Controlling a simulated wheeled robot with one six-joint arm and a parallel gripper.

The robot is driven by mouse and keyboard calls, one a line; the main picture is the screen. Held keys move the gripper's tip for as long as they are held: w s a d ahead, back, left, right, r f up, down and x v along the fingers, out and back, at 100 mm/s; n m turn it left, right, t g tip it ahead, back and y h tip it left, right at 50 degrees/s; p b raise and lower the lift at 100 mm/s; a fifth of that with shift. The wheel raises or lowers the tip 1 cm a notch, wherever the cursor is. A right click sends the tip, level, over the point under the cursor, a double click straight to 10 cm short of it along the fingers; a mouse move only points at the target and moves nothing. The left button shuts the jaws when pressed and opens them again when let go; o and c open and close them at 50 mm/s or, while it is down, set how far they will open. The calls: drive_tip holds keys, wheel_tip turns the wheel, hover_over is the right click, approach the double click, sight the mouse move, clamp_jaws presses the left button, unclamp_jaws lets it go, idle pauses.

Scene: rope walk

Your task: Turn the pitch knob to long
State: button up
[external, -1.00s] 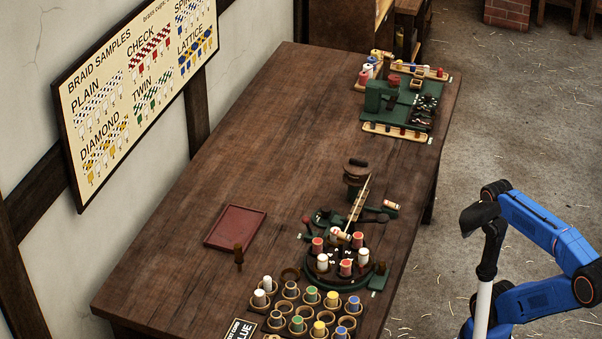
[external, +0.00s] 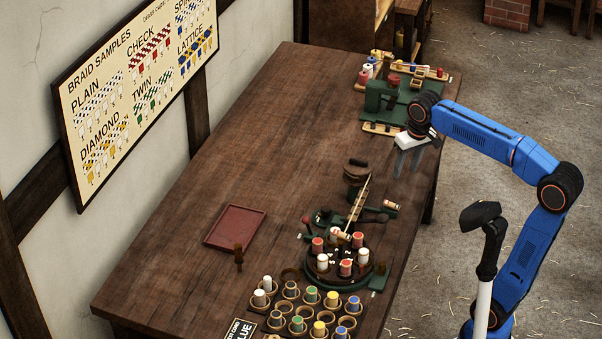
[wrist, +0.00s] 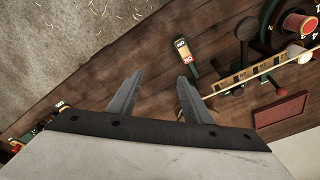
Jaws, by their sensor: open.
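The green braiding machine (external: 325,262) stands near the front right of the table, with red and white bobbins on its round top. A pale marked bar (external: 360,200) rises beside them; in the wrist view this bar (wrist: 262,70) is at the right, with dark and red ball-ended levers around it. I cannot tell which part is the pitch knob, and no "long" marking is readable. A small green piece with white and red labels (wrist: 183,56) lies ahead of my fingers. My gripper (external: 406,173) is open and empty above the table's right edge, beyond the machine. Its fingers show in the wrist view (wrist: 160,78).
A second green machine (external: 385,97) stands at the table's far end, close behind my gripper. A red tray (external: 236,227) lies left of the braiding machine. Cups with coloured bobbins (external: 298,308) fill the front. The table's middle left is clear.

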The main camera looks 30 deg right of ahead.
drive_tip(key=w+a+r+g, duration=0.1)
drive_tip(key=w+a+r, duration=0.1)
drive_tip(key=a, duration=0.4)
drive_tip(key=w+a+r, duration=0.3)
drive_tip(key=a, duration=0.3)
drive_tip(key=r+g+h, duration=0.1)
drive_tip(key=r, duration=0.1)
hover_over(326, 208)
drive_tip(key=shift+n, duration=0.4)
wheel_tip(326, 208, down, 17)
drive_tip(key=shift+s+f, duration=0.1)
drive_tip(key=shift+f, duration=0.1)
drive_tip(key=c, duration=1.1)
